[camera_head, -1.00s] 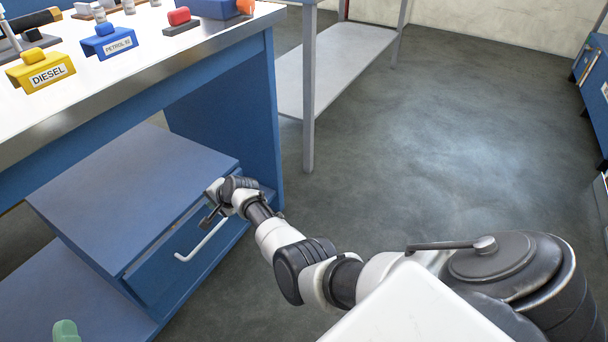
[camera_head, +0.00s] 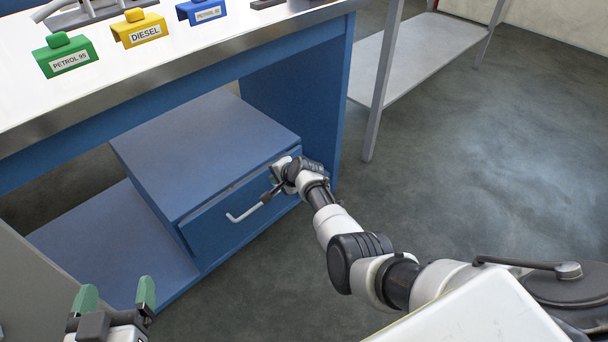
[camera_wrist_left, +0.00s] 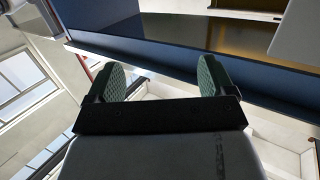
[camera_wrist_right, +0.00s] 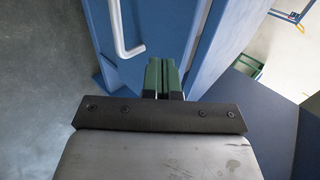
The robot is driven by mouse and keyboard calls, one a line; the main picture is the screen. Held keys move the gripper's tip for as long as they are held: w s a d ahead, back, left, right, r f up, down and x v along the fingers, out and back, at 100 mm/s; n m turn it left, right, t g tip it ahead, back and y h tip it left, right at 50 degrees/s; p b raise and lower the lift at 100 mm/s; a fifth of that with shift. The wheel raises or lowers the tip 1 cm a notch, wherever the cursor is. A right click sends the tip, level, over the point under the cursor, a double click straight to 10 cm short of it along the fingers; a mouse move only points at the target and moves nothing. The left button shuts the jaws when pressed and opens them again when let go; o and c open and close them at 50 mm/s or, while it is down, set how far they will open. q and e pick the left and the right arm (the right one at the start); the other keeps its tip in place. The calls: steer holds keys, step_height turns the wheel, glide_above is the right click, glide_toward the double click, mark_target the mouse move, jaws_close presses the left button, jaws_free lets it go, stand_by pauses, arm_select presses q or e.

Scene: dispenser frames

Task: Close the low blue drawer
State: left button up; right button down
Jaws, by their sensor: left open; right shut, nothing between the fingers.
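The low blue drawer (camera_head: 217,232) is in the blue cabinet under the workbench, with a white bar handle (camera_head: 241,214) on its front. My left gripper (camera_head: 115,295) is open and empty, at the lower left.
The workbench top (camera_head: 110,75) above carries green, yellow and blue labelled holders. A blue lower shelf (camera_head: 110,245) extends left of the cabinet. A grey rack (camera_head: 425,55) stands to the right. The floor (camera_head: 480,180) on the right is clear.

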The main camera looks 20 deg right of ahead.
arm_select(q)
steer(key=s+a+f+g+y+p, duration=0.3)
steer(key=s+f+g+p, duration=0.4)
steer(key=s+g, duration=0.5)
steer(key=shift+s+a+f+n+g+y, duration=0.35)
steer(key=shift+a+f+g, duration=0.15)
steer(key=shift+a+f, duration=0.45)
arm_select(e)
steer(key=f+v, duration=0.1)
steer(key=v, duration=0.9)
steer(key=shift+s+d+r, duration=0.25)
steer(key=shift+s+r, duration=0.1)
steer(key=shift+s, duration=0.25)
